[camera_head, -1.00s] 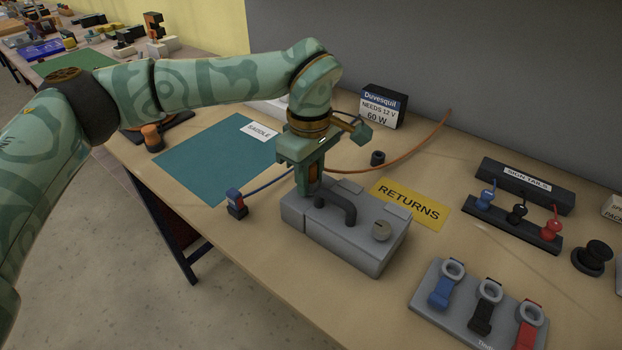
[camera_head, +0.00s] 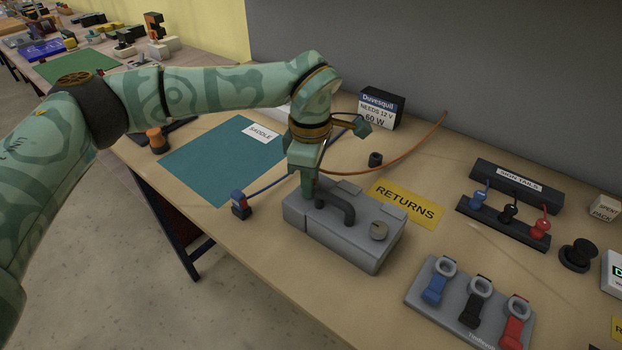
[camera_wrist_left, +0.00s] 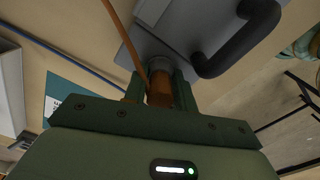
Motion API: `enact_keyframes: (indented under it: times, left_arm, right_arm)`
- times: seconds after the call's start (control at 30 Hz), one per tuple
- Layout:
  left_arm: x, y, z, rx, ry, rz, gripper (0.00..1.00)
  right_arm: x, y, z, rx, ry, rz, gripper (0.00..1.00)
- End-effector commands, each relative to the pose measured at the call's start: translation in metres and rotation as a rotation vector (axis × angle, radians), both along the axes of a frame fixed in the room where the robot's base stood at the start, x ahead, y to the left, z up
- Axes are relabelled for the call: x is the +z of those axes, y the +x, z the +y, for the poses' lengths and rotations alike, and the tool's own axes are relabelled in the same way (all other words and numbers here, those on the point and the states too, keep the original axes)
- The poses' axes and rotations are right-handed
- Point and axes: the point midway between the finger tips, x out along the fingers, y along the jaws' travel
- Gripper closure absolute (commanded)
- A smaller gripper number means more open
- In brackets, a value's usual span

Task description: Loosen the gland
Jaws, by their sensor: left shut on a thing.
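My left gripper (camera_head: 309,188) points down at the box's back left end. In the left wrist view its fingers (camera_wrist_left: 160,92) are shut around a short brownish cylinder, apparently the gland (camera_wrist_left: 160,86), below a grey collar (camera_wrist_left: 160,62) at the box. The fingers mostly hide the gland in the head view. An orange-brown cable (camera_wrist_left: 125,35) runs close beside the gripper. My right gripper is not in view.
A blue cable ends at a blue and black connector (camera_head: 240,205) left of the box. A teal mat (camera_head: 210,165) lies behind it. The RETURNS patch (camera_head: 407,205), a rack of coloured plugs (camera_head: 510,222) and a grey tool holder (camera_head: 470,305) lie to the right.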

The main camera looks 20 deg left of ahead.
Motion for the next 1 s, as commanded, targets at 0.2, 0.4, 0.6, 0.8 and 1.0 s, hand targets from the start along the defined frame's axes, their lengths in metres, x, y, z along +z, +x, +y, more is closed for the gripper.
enact_keyframes:
  times: [0.2,0.4,0.6,0.8,1.0]
  left_arm:
    - [0.001,-0.001,0.0,0.175,0.002,0.002,0.97]
    - [-0.001,-0.001,0.0,0.203,0.002,0.003,0.97]
    - [0.0,-0.001,0.0,0.232,0.003,0.003,0.97]
    - [0.002,-0.002,0.0,0.412,0.003,0.002,0.97]
    - [-0.001,-0.001,0.0,0.501,0.003,0.003,0.97]
  right_arm:
    - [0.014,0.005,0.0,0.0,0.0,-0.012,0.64]
    - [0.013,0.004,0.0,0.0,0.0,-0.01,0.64]
    - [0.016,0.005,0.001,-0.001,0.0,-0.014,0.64]
    - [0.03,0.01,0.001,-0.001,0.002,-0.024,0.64]
    - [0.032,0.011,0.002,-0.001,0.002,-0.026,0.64]
